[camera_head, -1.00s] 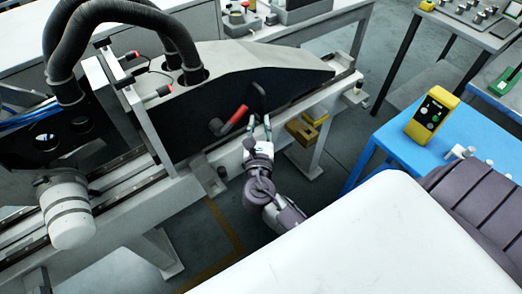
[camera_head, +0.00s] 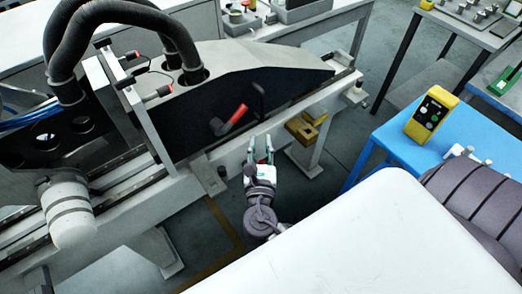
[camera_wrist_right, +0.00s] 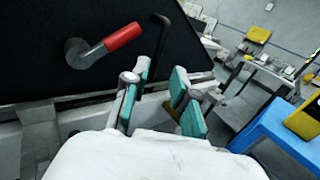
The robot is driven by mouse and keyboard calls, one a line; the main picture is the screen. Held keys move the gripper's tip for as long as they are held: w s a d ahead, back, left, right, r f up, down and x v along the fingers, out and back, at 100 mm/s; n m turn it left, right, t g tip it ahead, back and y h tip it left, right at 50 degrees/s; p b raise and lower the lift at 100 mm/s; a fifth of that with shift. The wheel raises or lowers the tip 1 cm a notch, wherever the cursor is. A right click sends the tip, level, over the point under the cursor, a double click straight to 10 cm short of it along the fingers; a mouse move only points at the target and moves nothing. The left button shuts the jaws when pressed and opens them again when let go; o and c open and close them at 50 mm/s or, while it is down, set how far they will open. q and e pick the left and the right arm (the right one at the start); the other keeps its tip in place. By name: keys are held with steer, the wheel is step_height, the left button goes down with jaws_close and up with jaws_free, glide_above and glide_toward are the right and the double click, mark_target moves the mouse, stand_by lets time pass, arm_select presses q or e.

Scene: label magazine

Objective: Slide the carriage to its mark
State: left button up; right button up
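The carriage (camera_head: 237,70), a large grey housing with a black front face, sits on a long rail bed (camera_head: 130,176). A red-gripped lever (camera_head: 231,120) and a thin black upright handle (camera_head: 259,99) stand out from its face. Both also show in the right wrist view, the red lever (camera_wrist_right: 121,37) at left and the black handle (camera_wrist_right: 160,45) beyond the fingers. My right gripper (camera_head: 261,150) is open and empty, in front of the rail bed and apart from the handle; its green-padded fingers (camera_wrist_right: 165,98) are spread. I cannot make out a mark. My left gripper is not in view.
Thick black hoses (camera_head: 68,45) rise from the carriage's left. A blue table (camera_head: 425,160) with a yellow control box (camera_head: 430,113) stands at right. Floor is free between the bed and this table.

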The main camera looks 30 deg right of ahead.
steer(key=shift+v, duration=1.15)
